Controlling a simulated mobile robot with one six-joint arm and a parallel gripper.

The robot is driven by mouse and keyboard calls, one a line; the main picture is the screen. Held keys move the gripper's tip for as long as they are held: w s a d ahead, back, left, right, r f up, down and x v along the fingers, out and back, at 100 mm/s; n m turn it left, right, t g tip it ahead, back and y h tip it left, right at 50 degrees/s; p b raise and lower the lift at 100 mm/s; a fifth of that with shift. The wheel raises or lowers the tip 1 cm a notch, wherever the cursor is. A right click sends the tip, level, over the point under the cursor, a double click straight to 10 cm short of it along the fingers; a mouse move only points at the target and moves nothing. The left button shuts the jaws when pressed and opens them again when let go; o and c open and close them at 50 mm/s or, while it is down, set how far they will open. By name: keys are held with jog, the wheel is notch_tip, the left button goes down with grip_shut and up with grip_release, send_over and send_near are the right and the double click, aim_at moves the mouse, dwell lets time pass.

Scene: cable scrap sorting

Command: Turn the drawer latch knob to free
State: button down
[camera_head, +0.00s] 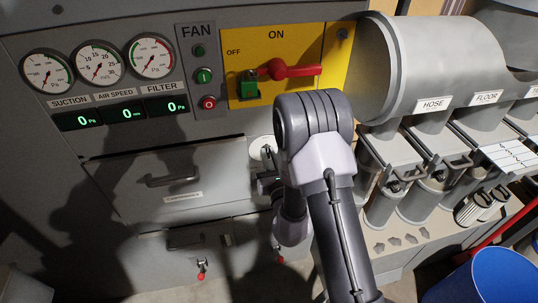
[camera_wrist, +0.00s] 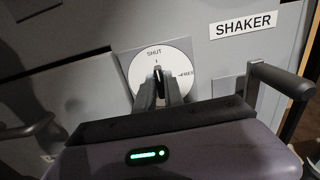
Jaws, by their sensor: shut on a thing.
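The latch knob (camera_wrist: 158,76) is a dark narrow grip at the centre of a round white dial (camera_wrist: 180,58). The dial reads SHUT at the top and FREE at the right. The knob stands about upright, in line with SHUT. My gripper (camera_wrist: 159,90) has one finger on each side of the knob and is shut on it. In the head view, the dial (camera_head: 256,148) shows only in part behind my arm, and the knob is hidden there. The drawer (camera_head: 130,192) with a grey bar handle (camera_head: 171,181) is to the left of the dial and looks closed.
A yellow panel (camera_head: 300,42) with a red switch lever (camera_head: 290,70) is above my arm. Grey canisters (camera_head: 388,200) stand to the right, and a blue bin (camera_head: 490,280) at lower right. In the wrist view, a dark bar handle (camera_wrist: 280,80) is close right of my gripper.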

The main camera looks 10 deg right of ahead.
dwell(0.4)
jog(key=shift+d+f+m+p, duration=0.15)
jog(key=shift+m+p, duration=1.4)
jog(key=shift+m, duration=1.4)
jog(key=shift+d+m+p, duration=0.1)
jog(key=shift+m+p, duration=1.45)
jog(key=shift+m, duration=1.45)
jog(key=shift+d+f+m+p, duration=0.15)
jog(key=shift+m+p, duration=1.4)
jog(key=shift+m, duration=1.4)
jog(key=c, duration=1.4)
grip_release()
jog(key=shift+w, duration=0.1)
jog(key=shift+c, duration=0.2)
jog(key=shift+f, duration=0.1)
